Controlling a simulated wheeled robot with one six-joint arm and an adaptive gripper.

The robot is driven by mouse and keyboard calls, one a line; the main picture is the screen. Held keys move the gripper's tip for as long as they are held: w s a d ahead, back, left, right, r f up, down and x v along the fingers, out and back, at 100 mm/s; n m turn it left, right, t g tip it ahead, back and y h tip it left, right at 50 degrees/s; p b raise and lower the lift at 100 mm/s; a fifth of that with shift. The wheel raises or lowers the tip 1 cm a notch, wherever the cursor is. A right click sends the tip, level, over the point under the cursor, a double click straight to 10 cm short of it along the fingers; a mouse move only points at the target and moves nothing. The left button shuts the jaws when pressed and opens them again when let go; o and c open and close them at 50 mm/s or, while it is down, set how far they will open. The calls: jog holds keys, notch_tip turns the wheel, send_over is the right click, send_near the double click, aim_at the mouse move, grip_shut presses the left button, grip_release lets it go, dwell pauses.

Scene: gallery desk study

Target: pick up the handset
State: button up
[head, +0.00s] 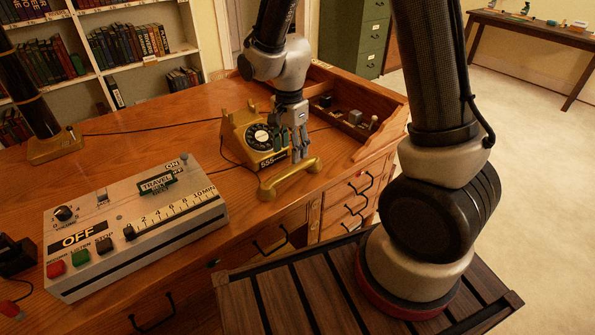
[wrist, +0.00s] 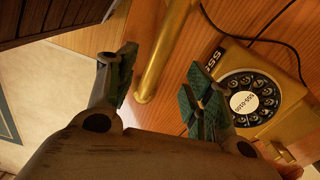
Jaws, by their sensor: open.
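The gold handset (head: 290,178) lies on the wooden desk in front of the gold rotary telephone (head: 240,128), off its cradle and near the desk's front edge. My gripper (head: 299,155) points down over the handset's bar, behind its middle in the head view. In the wrist view the handset (wrist: 160,60) runs between the two open fingers of my gripper (wrist: 158,85), with a gap visible on the left side. I cannot tell whether a finger touches it. The telephone's dial (wrist: 252,98) is right of the fingers in the wrist view.
A white control box (head: 135,232) with buttons and a slider stands on the desk at left. A compartment tray (head: 345,120) with small items is at the desk's right. The slatted wooden surface (head: 290,290) is below my arm. Dark cords run across the desk.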

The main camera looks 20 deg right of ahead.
aim_at(291, 168)
jog(key=shift+w+m, duration=0.1)
jog(key=shift+m, duration=0.2)
jog(key=shift+f, duration=0.2)
notch_tip(291, 168, down, 8)
jog(key=shift+r, duration=0.25)
grip_shut()
